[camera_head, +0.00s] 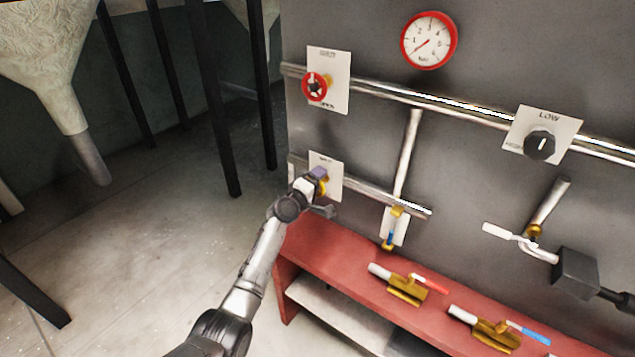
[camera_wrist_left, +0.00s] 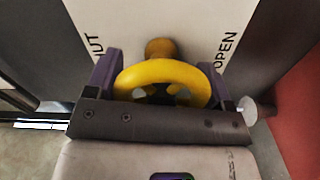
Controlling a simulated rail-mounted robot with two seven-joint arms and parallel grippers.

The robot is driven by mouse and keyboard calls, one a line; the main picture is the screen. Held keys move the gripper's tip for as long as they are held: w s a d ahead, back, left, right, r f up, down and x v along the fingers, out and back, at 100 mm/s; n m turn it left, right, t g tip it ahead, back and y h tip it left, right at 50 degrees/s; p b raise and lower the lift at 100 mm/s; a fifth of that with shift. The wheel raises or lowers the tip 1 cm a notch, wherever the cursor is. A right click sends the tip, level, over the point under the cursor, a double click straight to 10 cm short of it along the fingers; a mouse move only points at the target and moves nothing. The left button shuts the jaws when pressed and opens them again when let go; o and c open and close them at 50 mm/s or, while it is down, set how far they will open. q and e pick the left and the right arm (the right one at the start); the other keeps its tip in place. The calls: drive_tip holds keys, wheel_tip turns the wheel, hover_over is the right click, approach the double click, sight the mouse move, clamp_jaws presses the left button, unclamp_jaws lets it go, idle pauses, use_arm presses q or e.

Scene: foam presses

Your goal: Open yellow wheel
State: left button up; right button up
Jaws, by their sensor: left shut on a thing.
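The yellow wheel (camera_wrist_left: 163,73) sits in front of a white label plate (camera_wrist_left: 188,22) that reads "OPEN" on the right side and has a partly hidden word ending in "UT" on the left. In the left wrist view its rim lies between the two purple fingers of my left gripper (camera_wrist_left: 160,80), which is shut on it. In the head view my left gripper (camera_head: 318,176) reaches the lower left plate on the wall and covers most of the wheel (camera_head: 323,188). My right gripper is in neither view.
A red wheel (camera_head: 315,87) is above on the upper pipe. A pressure gauge (camera_head: 429,40) and a black knob (camera_head: 539,144) are on the wall. A red bench (camera_head: 330,247) below carries two brass valves (camera_head: 407,289). Floor at left is open between dark posts.

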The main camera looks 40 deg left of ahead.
use_arm(q)
drive_tip(key=o, duration=0.9)
drive_tip(key=shift+s+d+p, duration=0.2)
drive_tip(key=shift+s+p, duration=0.8)
drive_tip(key=shift+s, duration=2.45)
drive_tip(key=shift+s+d+p, duration=0.2)
drive_tip(key=shift+s+p, duration=0.8)
drive_tip(key=shift+s, duration=2.45)
